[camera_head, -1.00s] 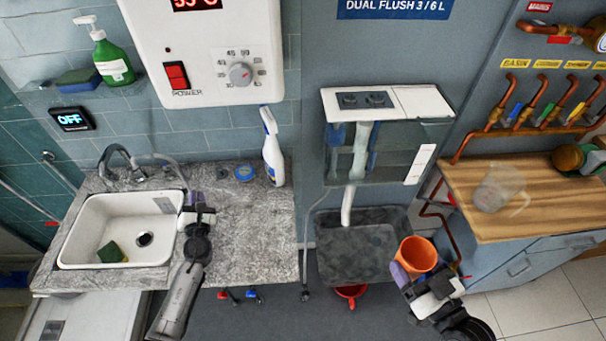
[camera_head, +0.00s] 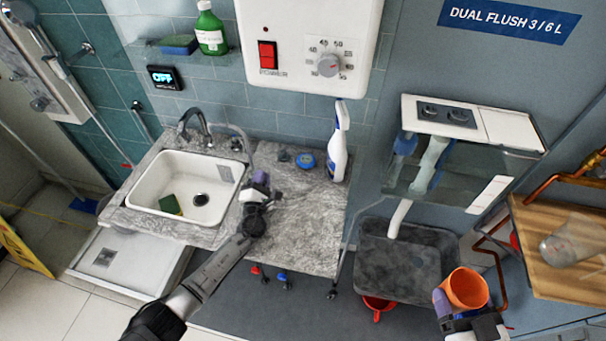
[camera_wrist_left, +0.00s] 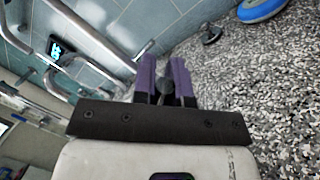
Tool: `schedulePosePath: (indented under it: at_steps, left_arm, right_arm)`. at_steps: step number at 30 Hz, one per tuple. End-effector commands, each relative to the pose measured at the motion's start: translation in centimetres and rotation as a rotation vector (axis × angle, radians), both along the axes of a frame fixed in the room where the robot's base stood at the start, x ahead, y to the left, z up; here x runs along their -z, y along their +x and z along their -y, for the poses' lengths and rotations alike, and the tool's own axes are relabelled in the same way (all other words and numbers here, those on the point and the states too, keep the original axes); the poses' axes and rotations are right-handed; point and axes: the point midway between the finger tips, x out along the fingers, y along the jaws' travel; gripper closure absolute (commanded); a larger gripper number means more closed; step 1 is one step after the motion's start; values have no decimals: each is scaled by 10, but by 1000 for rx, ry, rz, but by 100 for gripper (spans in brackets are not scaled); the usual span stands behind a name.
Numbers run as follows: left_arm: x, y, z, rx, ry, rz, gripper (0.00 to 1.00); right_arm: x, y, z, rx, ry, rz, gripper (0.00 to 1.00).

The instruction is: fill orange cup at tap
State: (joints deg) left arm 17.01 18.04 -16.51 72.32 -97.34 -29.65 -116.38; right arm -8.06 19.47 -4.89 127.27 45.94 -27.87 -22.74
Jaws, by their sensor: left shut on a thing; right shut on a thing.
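The orange cup (camera_head: 466,289) is in the lower right of the head view, mouth upward and slightly tilted, by the grey basin's right front corner. My right gripper (camera_head: 448,303) is shut on the cup's left side. My left gripper (camera_head: 258,186) is on the counter, right of the white sink. In the left wrist view its purple fingers (camera_wrist_left: 166,82) are closed on a small dark grey knob-like piece. The tap (camera_head: 192,124) stands behind the sink, with a grey curved pipe leading toward my left gripper.
The white sink (camera_head: 186,188) holds a green sponge (camera_head: 170,205). A spray bottle (camera_head: 338,145) and a blue round item (camera_head: 306,161) stand on the counter. The grey basin (camera_head: 405,255) is below a cistern. A clear jug (camera_head: 572,243) is on the wooden top.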

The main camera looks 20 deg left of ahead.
Motion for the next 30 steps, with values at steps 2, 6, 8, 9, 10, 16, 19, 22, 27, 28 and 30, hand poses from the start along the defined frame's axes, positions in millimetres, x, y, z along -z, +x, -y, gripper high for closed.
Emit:
schedulePosePath:
  at_steps: [2, 6, 8, 9, 10, 16, 19, 22, 27, 28, 30]
  left_arm:
    - [1, 0, -1, -2, 0, -1, 100]
    - [1, 0, -1, -2, -1, -1, 100]
    - [1, 0, -1, -2, -1, -1, 83]
    - [1, 0, -1, -2, -1, -1, 79]
    - [0, 0, 0, -2, -1, -1, 76]
    - [0, 0, 0, -1, -1, 0, 61]
    - [0, 0, 0, -1, -1, 0, 61]
    - [-1, 0, 0, -1, -1, 0, 61]
    - [-16, 0, 0, -1, -3, 2, 61]
    - [-21, 0, 0, -1, -3, 3, 61]
    - [-34, 0, 0, 0, -4, 2, 61]
  right_arm:
    - [0, 0, 0, 0, 0, 0, 51]
    - [0, 0, 0, 0, 0, 0, 51]
    - [0, 0, 0, 0, 0, 0, 51]
    - [0, 0, 0, 0, 0, 0, 51]
    - [0, 0, 0, 0, 0, 0, 51]
    - [0, 0, 0, 0, 0, 0, 51]
    - [0, 0, 0, 0, 0, 0, 51]
    - [-1, 0, 0, 0, 0, 0, 51]
    - [-10, 0, 0, 0, 0, 0, 51]
    - [-13, 0, 0, 0, 0, 0, 51]
    - [-21, 0, 0, 0, 0, 0, 51]
